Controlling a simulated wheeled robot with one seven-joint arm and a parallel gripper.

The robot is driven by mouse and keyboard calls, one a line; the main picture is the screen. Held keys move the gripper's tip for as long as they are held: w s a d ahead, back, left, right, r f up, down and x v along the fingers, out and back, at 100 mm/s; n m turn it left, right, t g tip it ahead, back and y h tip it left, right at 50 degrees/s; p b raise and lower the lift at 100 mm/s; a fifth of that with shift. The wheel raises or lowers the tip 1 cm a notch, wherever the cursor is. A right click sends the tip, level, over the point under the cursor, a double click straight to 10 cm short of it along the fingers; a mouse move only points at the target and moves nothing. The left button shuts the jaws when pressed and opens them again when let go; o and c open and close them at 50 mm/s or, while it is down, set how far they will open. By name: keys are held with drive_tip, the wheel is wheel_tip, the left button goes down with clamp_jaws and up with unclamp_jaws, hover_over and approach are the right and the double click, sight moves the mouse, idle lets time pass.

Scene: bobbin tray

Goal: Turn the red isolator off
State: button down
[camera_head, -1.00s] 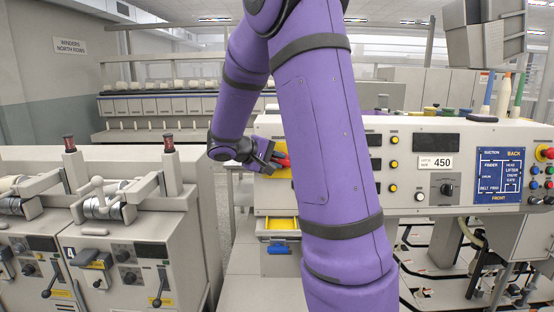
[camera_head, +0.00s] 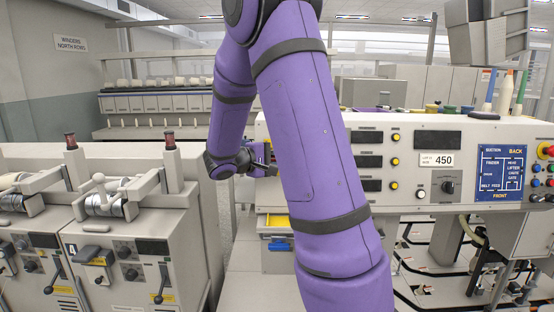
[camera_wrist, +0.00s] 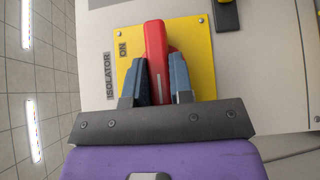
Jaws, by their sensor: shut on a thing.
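The red isolator handle (camera_wrist: 157,62) stands on a yellow plate (camera_wrist: 205,73) in the wrist view. The words ISOLATOR and ON are printed sideways to its left, ON being on the plate. My gripper (camera_wrist: 159,72) has its two blue-grey fingers on either side of the handle and is shut on it.
The grey panel (camera_head: 466,140) extends right, with yellow buttons, dark displays and a blue diagram plate (camera_head: 499,172). A machine with levers (camera_head: 120,245) stands at left, with a gap before the panel.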

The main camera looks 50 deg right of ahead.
drive_tip(key=c, duration=1)
unclamp_jaws()
drive_tip(key=shift+a, duration=0.1)
drive_tip(key=v, duration=1)
drive_tip(key=shift+a, duration=0.35)
drive_tip(key=s+a+r+t+y, duration=0.2)
drive_tip(key=s+a+t+y, duration=0.2)
drive_tip(key=s+a+y, duration=0.4)
drive_tip(key=s+a+r+t+y, duration=0.2)
drive_tip(key=s+a+t+y, duration=0.3)
drive_tip(key=s+a+y, duration=0.3)
drive_tip(key=s+a, duration=0.3)
drive_tip(key=s, duration=0.3)
drive_tip(key=shift+r, duration=0.25)
